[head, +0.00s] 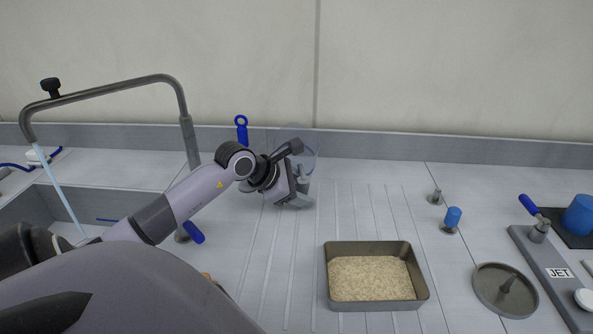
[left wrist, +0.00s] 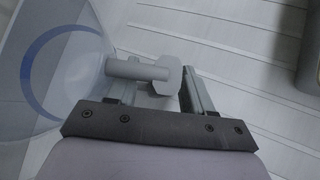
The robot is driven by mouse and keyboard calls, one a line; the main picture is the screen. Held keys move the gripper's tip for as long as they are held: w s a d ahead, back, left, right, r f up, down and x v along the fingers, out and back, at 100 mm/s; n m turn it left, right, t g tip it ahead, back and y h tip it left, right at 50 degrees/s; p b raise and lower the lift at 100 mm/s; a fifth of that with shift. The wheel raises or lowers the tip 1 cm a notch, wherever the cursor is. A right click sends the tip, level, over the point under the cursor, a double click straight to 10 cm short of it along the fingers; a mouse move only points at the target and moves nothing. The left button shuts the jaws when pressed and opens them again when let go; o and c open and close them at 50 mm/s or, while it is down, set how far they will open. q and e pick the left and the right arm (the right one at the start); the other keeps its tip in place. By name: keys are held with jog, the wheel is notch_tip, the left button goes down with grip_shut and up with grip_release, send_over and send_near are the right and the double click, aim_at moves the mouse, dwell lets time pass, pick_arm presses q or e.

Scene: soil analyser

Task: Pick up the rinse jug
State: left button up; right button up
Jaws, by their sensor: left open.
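The rinse jug (head: 304,138) is a clear, see-through vessel at the back of the counter, partly hidden behind my left gripper in the head view. In the left wrist view the jug (left wrist: 55,75) fills the left side, with a blue ring on it and a grey handle (left wrist: 145,70) sticking out to the right. My left gripper (head: 298,185) is open beside the jug. In the left wrist view the handle's end lies between the two open fingers (left wrist: 162,90), with a gap to the right finger. My right gripper is not in view.
A metal tray of sandy soil (head: 335,304) sits front centre. A sink (head: 62,197) with a bent metal tap (head: 110,83) is at left. The ribbed counter between is clear.

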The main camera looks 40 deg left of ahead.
pick_arm(q)
grip_shut()
jog(key=shift+r, duration=0.1)
